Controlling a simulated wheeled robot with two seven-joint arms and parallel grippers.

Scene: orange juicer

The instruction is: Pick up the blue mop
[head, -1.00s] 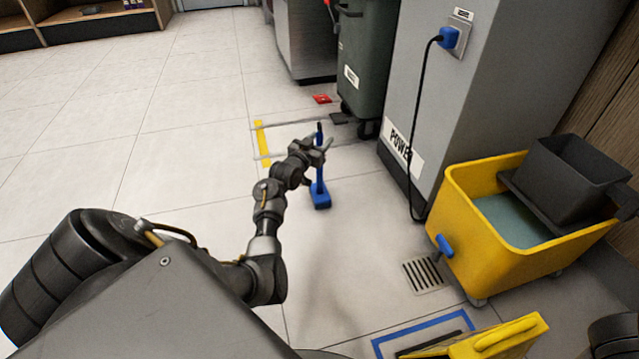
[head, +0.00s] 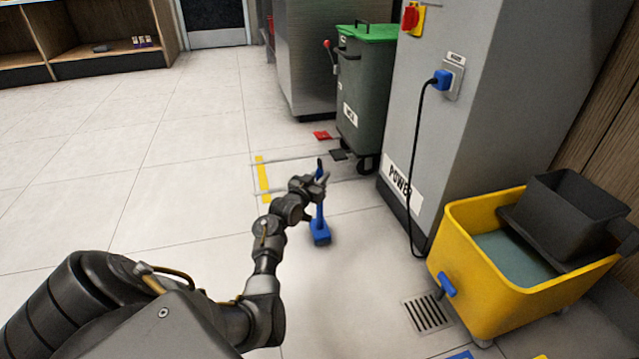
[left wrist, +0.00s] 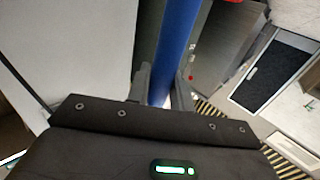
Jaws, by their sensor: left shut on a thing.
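The blue mop (head: 320,232) stands roughly upright in the middle of the head view, with its blue head low, near the floor, and a dark tip at the top of its handle. My left gripper (head: 320,184) is shut on the mop's handle. In the left wrist view the blue handle (left wrist: 176,50) runs up between the two fingers of my left gripper (left wrist: 162,88). I cannot tell whether the mop head touches the floor. My right gripper is not in view.
A yellow mop bucket (head: 495,290) with a dark wringer stands at the right, beside a floor drain (head: 428,313). A grey power cabinet (head: 490,110) with a hanging black cable and a green-lidded bin (head: 362,95) stand behind. The tiled floor at left is clear.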

